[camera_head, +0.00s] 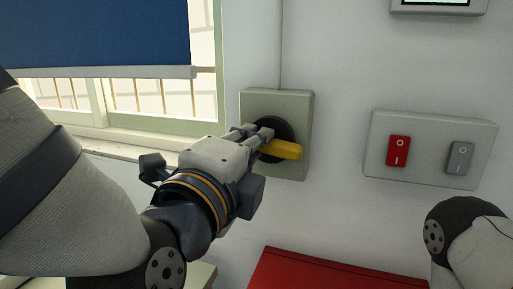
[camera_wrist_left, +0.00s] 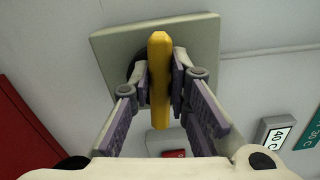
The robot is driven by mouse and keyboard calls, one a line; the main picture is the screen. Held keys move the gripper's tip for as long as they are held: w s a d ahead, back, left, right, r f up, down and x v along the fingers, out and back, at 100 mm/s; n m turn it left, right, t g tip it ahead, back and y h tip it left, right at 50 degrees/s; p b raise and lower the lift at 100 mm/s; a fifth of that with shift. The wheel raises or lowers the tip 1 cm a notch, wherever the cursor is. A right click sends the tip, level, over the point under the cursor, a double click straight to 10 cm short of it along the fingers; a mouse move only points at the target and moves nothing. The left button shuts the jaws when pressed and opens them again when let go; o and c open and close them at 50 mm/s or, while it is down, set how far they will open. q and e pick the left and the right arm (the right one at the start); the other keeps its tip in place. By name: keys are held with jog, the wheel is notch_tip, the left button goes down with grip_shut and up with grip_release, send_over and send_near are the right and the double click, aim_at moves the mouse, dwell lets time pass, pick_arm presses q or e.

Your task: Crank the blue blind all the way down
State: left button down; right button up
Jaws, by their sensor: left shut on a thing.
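The blue blind (camera_head: 95,32) hangs over the window at the upper left, with its pale bottom bar (camera_head: 100,72) above the sill and part of the window uncovered below it. The crank is a yellow handle (camera_head: 283,149) on a dark round hub in a beige wall box (camera_head: 300,105). My left gripper (camera_head: 262,140) is at the box, shut on the yellow handle. In the left wrist view the handle (camera_wrist_left: 160,75) sits between the two finger pads, and the box plate (camera_wrist_left: 205,40) is behind it. My right gripper is not in view; only part of my right arm shows at the lower right.
A switch plate (camera_head: 430,135) with a red switch (camera_head: 398,150) and a grey switch (camera_head: 459,157) is on the wall to the right. A display (camera_head: 436,3) is above it. A red surface (camera_head: 320,272) lies below the crank box. The window sill (camera_head: 125,150) is at left.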

pick_arm(q)
jog(key=shift+r+m, duration=0.25)
jog(key=shift+m, duration=0.65)
jog(key=shift+r+m, duration=0.2)
jog(key=shift+m, duration=0.7)
jog(key=shift+d, duration=0.1)
jog(key=c, duration=1.5)
grip_release()
jog(key=shift+f, duration=0.1)
